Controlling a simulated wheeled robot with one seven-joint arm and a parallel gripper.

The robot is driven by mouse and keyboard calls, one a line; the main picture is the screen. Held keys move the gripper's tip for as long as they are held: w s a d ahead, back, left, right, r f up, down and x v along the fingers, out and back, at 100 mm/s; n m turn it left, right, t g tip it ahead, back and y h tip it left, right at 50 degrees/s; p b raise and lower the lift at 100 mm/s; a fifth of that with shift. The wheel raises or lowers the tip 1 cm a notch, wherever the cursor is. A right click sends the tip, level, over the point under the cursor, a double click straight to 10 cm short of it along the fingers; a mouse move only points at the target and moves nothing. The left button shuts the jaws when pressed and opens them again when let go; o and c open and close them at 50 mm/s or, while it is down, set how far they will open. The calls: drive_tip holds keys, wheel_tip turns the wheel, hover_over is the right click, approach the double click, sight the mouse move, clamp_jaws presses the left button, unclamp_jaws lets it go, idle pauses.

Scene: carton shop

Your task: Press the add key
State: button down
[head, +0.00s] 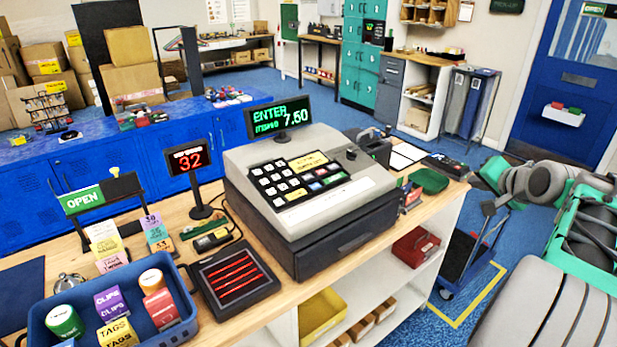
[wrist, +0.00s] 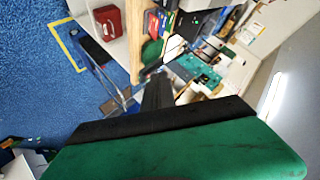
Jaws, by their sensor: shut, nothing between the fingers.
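The cash register (head: 330,200) stands on the wooden counter, with a black key panel (head: 290,178) of white keys, a few coloured keys and yellow labels. The key labels are too small to read, so I cannot tell which one is the add key. Its green display (head: 278,117) reads "ENTER" and "7.50". My gripper (wrist: 158,92) shows in the wrist view as dark shut fingers beyond a green and black body, with nothing held. It is away from the keys, over the area right of the counter.
A small red display (head: 188,160) reading "32" and a black pad with red lines (head: 235,275) stand left of the register. A blue basket (head: 110,305) of tubs and boxes is at front left. A green tray (head: 428,181) lies right of the register. A trolley (head: 470,250) stands beyond the counter end.

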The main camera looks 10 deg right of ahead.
idle(0.3)
drive_tip(key=s+a+f+n+g+y, duration=0.1)
drive_tip(key=a+f+n+g, duration=0.2)
drive_tip(key=a, duration=0.9)
drive_tip(key=s+a+f+n+g+y, duration=0.1)
drive_tip(key=a+f+n, duration=0.3)
drive_tip(key=a, duration=0.7)
drive_tip(key=s+a+f+n+g, duration=0.3)
drive_tip(key=s+a+f, duration=0.6)
drive_tip(key=s+a, duration=0.3)
drive_tip(key=shift+s+a+n+g, duration=0.35)
drive_tip(key=shift+s+n, duration=0.25)
drive_tip(key=shift+s, duration=0.5)
